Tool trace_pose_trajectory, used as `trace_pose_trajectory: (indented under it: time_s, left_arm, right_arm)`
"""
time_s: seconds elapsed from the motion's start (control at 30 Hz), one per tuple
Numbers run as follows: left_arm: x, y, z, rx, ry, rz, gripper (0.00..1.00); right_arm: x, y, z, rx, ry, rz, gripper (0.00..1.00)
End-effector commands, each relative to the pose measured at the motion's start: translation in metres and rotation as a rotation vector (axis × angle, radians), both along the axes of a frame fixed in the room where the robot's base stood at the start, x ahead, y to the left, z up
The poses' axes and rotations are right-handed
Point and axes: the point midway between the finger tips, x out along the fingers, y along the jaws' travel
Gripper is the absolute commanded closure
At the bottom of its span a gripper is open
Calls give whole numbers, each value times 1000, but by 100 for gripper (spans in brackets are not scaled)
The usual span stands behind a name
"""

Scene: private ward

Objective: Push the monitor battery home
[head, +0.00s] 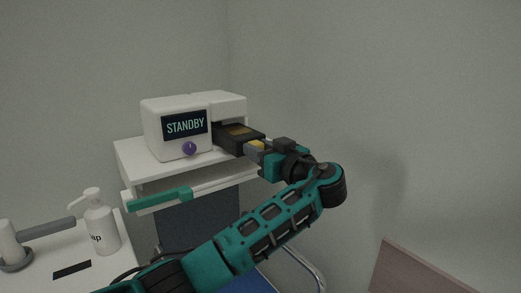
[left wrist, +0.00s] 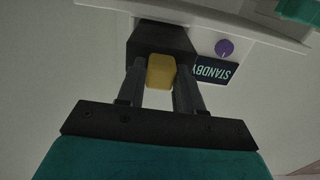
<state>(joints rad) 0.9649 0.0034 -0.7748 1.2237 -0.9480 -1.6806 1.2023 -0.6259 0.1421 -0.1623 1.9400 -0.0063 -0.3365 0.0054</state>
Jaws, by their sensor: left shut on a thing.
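The white monitor (head: 187,127) stands on a small shelf, and its screen reads STANDBY. The dark battery (head: 236,138) sticks partly out of the monitor's right side; its inner end is hidden in the housing. My left gripper (head: 259,151) is shut on the battery's yellow grip at its outer end. In the left wrist view the two fingers close on either side of the yellow grip (left wrist: 161,71), with the black battery body (left wrist: 160,38) beyond it. The STANDBY screen (left wrist: 217,71) shows upside down there. My right gripper is not in view.
A soap bottle (head: 100,222) stands on a white surface at lower left. A pinkish-brown panel (head: 418,270) is at lower right. The wall right of my gripper is bare.

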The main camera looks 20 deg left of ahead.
Motion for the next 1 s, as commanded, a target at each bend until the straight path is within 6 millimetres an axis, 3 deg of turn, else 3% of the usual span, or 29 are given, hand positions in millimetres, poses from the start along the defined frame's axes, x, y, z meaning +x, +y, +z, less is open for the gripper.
trace_pose_trajectory:
  time_s: [0.17, 0.47, 0.7, 1.0]
  left_arm:
    - [3, 4, -2, -1, 1, 2, 100]
    - [40, 52, -6, -1, -3, 4, 100]
    - [65, 83, -1, 0, -3, 1, 100]
    - [67, 87, 2, 1, -3, -1, 100]
  right_arm:
    - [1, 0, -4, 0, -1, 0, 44]
    - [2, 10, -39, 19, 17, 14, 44]
    - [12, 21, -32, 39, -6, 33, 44]
    - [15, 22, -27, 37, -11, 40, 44]
